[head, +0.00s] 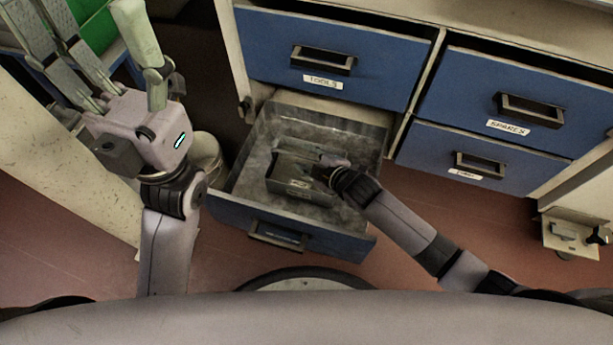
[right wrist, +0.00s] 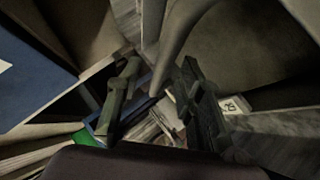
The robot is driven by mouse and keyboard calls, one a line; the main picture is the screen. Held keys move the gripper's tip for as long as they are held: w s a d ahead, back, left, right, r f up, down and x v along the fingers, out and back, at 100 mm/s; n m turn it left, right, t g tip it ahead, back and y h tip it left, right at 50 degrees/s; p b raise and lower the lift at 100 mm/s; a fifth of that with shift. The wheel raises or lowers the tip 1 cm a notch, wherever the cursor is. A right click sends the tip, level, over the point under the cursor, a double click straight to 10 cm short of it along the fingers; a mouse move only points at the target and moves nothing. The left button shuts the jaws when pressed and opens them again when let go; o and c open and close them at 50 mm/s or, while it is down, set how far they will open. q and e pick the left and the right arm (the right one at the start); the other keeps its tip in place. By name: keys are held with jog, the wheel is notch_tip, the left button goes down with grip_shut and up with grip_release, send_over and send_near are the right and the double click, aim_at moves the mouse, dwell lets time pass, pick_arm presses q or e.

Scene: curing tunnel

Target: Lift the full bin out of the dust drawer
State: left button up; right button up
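The dust drawer (head: 243,208) is pulled out at the lower left of the cabinet. Inside it sits a dark grey bin (head: 300,191) with a small label on its front. My right gripper (head: 322,164) reaches into the drawer at the bin's right side; its fingers are small and dark here. In the right wrist view my right gripper (right wrist: 160,100) has its two fingers apart, with grey surfaces beyond; I cannot tell whether they touch the bin. The bin's contents are hard to make out. My left gripper (head: 115,60) is open and empty, raised at the upper left, away from the drawer.
Closed or nearly closed blue drawers marked TOOLS (head: 340,85) and SPARES (head: 515,130) surround the open one, with another blue drawer (head: 450,145) below SPARES. A pale panel (head: 60,165) stands at the left.

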jog(key=shift+w+a+f, duration=0.25)
jog(key=shift+w, duration=0.1)
jog(key=shift+c, duration=0.4)
grip_shut()
jog(key=shift+s, duration=0.1)
dwell(0.5)
